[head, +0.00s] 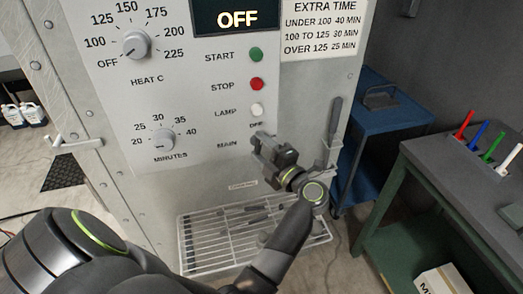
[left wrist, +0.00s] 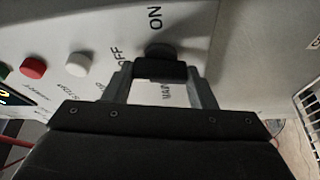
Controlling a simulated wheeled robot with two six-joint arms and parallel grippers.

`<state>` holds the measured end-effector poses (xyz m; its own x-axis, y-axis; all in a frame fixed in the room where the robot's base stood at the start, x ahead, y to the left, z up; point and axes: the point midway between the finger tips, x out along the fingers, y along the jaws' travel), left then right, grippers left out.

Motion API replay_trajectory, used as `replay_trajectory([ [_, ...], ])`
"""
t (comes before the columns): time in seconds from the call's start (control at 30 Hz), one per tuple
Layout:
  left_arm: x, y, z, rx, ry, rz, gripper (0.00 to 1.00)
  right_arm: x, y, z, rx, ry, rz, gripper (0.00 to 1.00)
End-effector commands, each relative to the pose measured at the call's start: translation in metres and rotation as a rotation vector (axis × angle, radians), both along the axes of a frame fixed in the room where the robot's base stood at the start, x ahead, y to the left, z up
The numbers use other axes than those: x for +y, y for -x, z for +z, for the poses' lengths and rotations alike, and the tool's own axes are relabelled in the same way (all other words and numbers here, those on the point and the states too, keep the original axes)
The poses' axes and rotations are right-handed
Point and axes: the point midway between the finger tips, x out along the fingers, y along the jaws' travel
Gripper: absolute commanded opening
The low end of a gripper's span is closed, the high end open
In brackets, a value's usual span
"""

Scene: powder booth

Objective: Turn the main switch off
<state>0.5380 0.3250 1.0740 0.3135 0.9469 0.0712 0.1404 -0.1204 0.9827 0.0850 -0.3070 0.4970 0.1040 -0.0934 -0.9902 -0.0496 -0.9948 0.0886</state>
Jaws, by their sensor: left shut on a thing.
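The main switch (left wrist: 160,50) is a dark part on the pale control panel, beside the lettering MAIN. In the left wrist view, ON is printed at its top and OFF to its left. My left gripper (left wrist: 165,72) is shut on the switch's dark handle, with one finger on each side. In the head view my left gripper (head: 262,143) is at the panel right of the word MAIN and covers most of the switch. I cannot tell exactly which mark the switch points to. The display (head: 238,18) at the top reads OFF. My right gripper is not in view.
Above the switch are a white lamp button (head: 257,110), a red stop button (head: 257,84) and a green start button (head: 256,54). Heat (head: 136,45) and minutes (head: 162,141) dials sit left. A wire rack (head: 190,245) juts out below. A blue cart (head: 395,118) stands right.

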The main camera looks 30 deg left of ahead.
Motion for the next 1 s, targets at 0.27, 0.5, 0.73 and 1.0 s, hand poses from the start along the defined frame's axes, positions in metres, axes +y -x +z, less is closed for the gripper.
replay_trajectory([
  [0.27,-0.0002,-0.0003,-0.0001,-0.108,0.093,-0.001,0.28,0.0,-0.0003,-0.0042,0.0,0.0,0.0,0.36],
  [0.5,-0.0002,-0.0004,0.0001,-0.147,0.127,-0.002,0.28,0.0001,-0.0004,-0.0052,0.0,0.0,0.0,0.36],
  [0.73,-0.0003,-0.0004,0.0002,-0.154,0.133,-0.002,0.28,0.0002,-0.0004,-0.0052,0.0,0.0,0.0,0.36],
  [1.0,-0.0002,-0.0003,0.0003,-0.154,0.133,-0.001,0.57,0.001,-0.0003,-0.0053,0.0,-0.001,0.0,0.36],
])
